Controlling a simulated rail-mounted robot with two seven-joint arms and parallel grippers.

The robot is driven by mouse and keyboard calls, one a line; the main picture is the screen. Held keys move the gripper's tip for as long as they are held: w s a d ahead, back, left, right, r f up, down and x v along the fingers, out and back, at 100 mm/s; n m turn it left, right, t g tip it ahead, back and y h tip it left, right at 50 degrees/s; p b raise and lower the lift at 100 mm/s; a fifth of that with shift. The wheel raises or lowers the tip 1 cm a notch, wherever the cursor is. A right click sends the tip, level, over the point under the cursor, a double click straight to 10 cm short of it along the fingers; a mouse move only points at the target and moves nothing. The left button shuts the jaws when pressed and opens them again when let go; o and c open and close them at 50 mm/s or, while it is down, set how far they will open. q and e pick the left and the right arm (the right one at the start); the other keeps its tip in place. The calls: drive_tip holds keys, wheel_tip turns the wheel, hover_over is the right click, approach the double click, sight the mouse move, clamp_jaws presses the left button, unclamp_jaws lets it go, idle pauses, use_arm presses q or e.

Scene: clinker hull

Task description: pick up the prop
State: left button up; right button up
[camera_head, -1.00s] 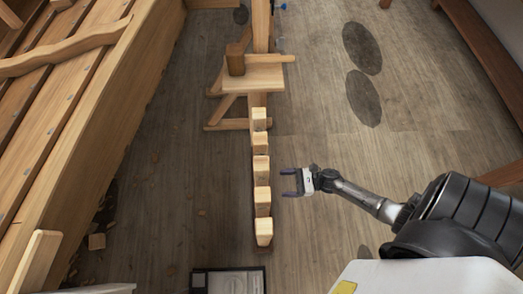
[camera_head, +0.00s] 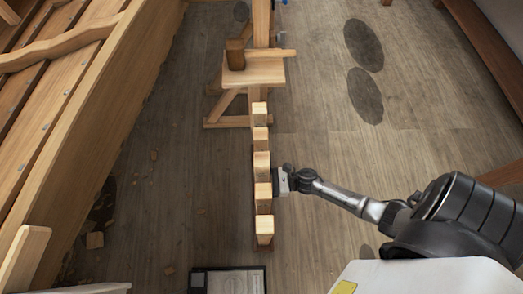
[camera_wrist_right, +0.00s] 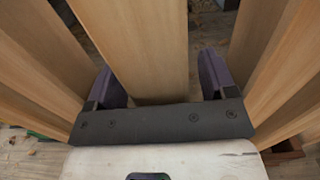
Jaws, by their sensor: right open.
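Several pale wooden props stand upright in a narrow row down the middle of the head view. My right gripper (camera_head: 275,182) has come up to this row from the right, level with the prop second from the near end (camera_head: 263,192). In the right wrist view one prop (camera_wrist_right: 145,40) stands between the two dark fingers of the gripper (camera_wrist_right: 158,72). The fingers are open, one on each side of it, with a gap visible at each side. In the head view the fingertips are hidden by the props. My left gripper is out of view.
Neighbouring props (camera_wrist_right: 265,50) stand close on both sides of the fingers. A wooden bench (camera_head: 255,72) with a brown mallet-like block (camera_head: 235,54) stands beyond the row. The planked hull (camera_head: 80,130) fills the left. The floor right of the row is clear.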

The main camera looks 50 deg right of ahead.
drive_tip(key=shift+c, duration=0.4)
clamp_jaws()
idle(0.4)
drive_tip(key=shift+r, duration=0.1)
